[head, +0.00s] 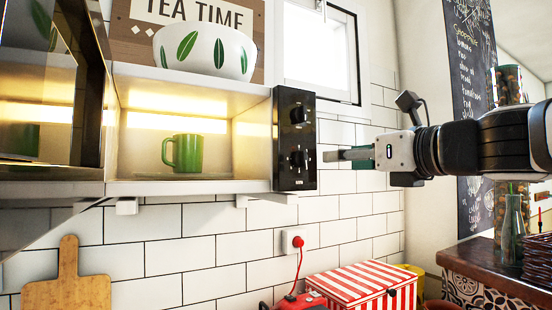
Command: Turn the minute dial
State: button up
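A black control panel (285,176) forms the right end of the lit white open compartment. It carries an upper dial (298,115) and a lower dial (297,159). Their markings are too small to read, so I cannot tell which is the minute dial. My gripper (328,155) reaches in from the right, fingers pointing left, at about the height of the lower dial. A small gap shows in the picture between the fingertips and the panel's right edge. The fingers are seen side-on and overlap, so their opening is unclear. Nothing is visible held in them.
A green mug (183,152) stands inside the compartment (222,187). A white leaf-patterned bowl (204,50) sits on top. A dark door (90,95) stands open at left. Below are a red plug (297,242), a striped box (352,287) and a cutting board (68,288).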

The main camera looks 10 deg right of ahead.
aim_at(305, 154)
jog(key=shift+c, duration=0.3)
jog(key=shift+n, duration=0.6)
jog(key=p+x, duration=0.1)
jog(key=x, duration=0.3)
jog(key=r+p+x, duration=0.1)
jog(key=p+x, duration=0.1)
jog(key=x, duration=0.2)
jog(key=p+x, duration=0.2)
jog(key=x, duration=0.2)
jog(key=shift+w+a+r, duration=0.15)
jog(key=shift+w+r, duration=0.05)
jog(key=shift+w, duration=0.1)
jog(key=c, duration=1.1)
